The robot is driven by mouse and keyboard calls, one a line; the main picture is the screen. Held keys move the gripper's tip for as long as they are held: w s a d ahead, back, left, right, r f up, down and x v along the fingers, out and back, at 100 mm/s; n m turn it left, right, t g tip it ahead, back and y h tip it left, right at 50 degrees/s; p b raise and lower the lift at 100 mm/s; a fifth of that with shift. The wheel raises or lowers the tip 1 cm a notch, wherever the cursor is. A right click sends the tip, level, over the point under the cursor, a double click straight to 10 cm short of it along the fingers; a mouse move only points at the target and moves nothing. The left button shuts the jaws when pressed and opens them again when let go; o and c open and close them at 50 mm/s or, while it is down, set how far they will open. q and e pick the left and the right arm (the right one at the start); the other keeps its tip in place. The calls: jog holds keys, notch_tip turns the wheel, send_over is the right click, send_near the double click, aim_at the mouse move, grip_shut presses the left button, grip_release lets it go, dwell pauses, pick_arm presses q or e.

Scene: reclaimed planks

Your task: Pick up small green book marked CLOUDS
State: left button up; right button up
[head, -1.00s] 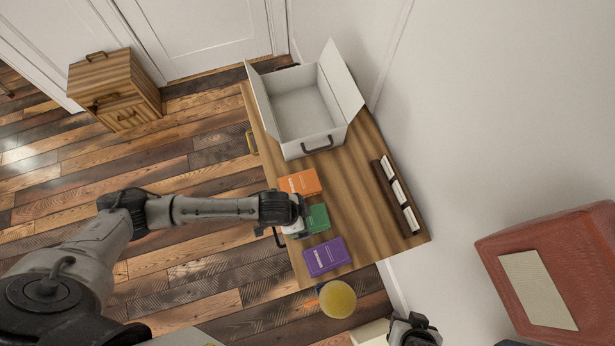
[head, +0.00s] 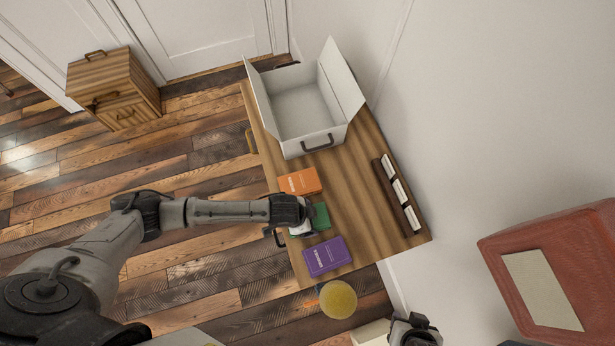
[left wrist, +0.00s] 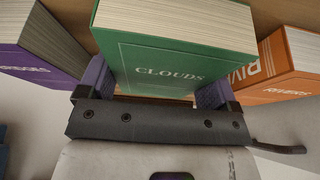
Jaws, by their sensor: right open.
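The small green book marked CLOUDS (head: 320,215) lies on the wooden table between an orange book and a purple book. My left gripper (head: 303,222) is at its left edge and hides part of it. In the left wrist view the CLOUDS book (left wrist: 172,62) fills the middle, its title readable. The fingers of my left gripper (left wrist: 156,92) stand apart, one at each side of the book's near end; I cannot tell whether they press on it. My right gripper (head: 412,330) is at the bottom edge, away from the table, open with nothing seen in it.
The orange book (head: 300,182) and purple book (head: 327,256) lie close on either side. An open white box (head: 308,147) stands at the table's back. A dark holder (head: 397,197) with white items lies at the right. A yellow ball-shaped thing (head: 337,299) shows past the front edge.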

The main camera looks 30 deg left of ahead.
pick_arm(q)
jog(key=c, duration=0.3)
